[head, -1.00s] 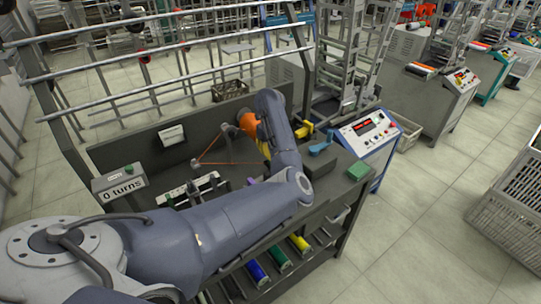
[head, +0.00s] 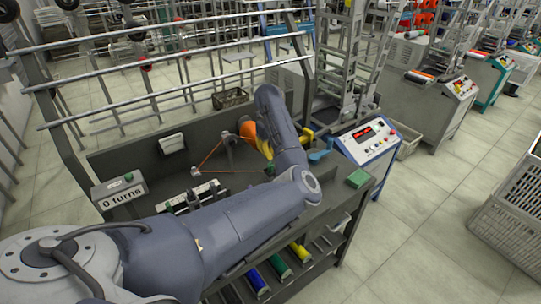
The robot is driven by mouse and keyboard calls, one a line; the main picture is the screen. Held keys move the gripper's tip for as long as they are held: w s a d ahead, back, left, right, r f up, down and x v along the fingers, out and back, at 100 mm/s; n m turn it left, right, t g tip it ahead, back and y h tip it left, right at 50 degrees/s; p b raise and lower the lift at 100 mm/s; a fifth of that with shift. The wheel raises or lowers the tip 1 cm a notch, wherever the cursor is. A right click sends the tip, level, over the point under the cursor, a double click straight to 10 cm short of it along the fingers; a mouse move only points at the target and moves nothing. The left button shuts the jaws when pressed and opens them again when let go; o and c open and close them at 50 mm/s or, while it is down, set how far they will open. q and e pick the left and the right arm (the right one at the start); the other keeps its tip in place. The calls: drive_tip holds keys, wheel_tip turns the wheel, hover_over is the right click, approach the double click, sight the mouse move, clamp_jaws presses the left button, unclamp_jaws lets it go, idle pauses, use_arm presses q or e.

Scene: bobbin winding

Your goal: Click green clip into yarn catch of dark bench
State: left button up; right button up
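A small dark green piece, probably the green clip (head: 270,170), shows at the gripper, at the end of a thin orange yarn (head: 232,173). The yarn runs left to a small guide on the bench and up to a post. I cannot pick out the yarn catch. My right gripper is out of view.
An orange cone (head: 247,131) stands behind my forearm. A turn counter reading 0 turns (head: 120,197) is at the bench's left end. Colored spools (head: 278,265) lie on the lower shelf. A control console (head: 365,140) stands right.

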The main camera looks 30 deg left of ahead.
use_arm(q)
drive_tip(key=o, duration=0.8)
